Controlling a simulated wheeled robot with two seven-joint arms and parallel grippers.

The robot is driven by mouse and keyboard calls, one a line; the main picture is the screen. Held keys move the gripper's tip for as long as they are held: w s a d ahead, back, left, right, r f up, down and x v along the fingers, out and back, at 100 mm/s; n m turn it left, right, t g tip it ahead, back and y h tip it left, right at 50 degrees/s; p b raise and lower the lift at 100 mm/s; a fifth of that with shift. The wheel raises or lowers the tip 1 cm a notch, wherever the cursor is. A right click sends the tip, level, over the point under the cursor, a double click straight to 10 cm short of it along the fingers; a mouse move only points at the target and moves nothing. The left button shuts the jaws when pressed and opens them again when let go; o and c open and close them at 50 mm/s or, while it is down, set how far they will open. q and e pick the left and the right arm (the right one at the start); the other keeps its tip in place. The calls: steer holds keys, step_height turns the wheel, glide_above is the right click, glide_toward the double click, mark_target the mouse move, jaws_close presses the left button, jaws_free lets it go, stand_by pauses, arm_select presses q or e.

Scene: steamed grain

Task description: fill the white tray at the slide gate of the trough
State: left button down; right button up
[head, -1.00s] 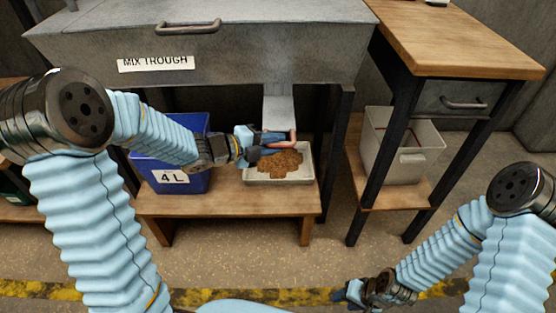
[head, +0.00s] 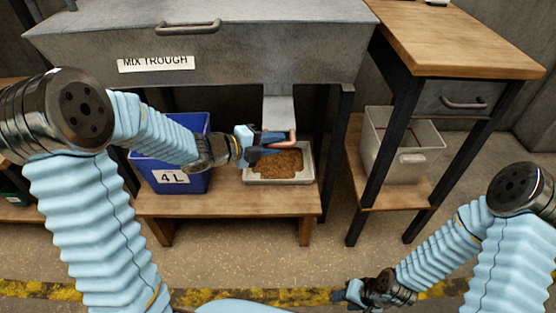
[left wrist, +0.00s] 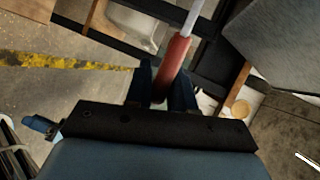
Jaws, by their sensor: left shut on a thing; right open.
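The mix trough (head: 240,65) spans the upper middle of the head view, with a grey metal chute (head: 278,108) below its front. The white tray (head: 314,165) lies on the low wooden bench under the chute. Brown grain (head: 278,164) covers much of its floor, with the rim showing. My left gripper (head: 272,146) is above the tray, shut on the reddish gate handle (head: 293,135). In the left wrist view the handle (left wrist: 174,58) stands between the fingers (left wrist: 160,92) on a pale rod. My right gripper (head: 350,294) is open and empty, low over the floor.
A blue bin marked 4 L (head: 180,178) stands left of the tray on the bench (head: 230,200), partly behind my left arm. A whitish bin (head: 404,155) sits on the shelf of the wooden side table (head: 465,45). The floor in front is clear.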

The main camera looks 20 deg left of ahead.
mark_target(272, 129)
arm_select(q)
steer(key=shift+w+a+f, duration=0.1)
steer(key=shift+f, duration=0.05)
steer(key=w, duration=0.2)
steer(key=w+a, duration=0.1)
steer(key=w, duration=0.1)
steer(key=shift+a, duration=0.2)
steer(key=shift+w+a+r, duration=0.1)
steer(key=shift+w+r, duration=0.1)
stand_by(0.6)
steer(key=c, duration=0.8)
jaws_free()
steer(key=v, duration=1.3)
steer(key=shift+s+a+r+p, duration=0.1)
steer(key=shift+s+r+p, duration=0.05)
steer(key=shift+s+p, duration=0.2)
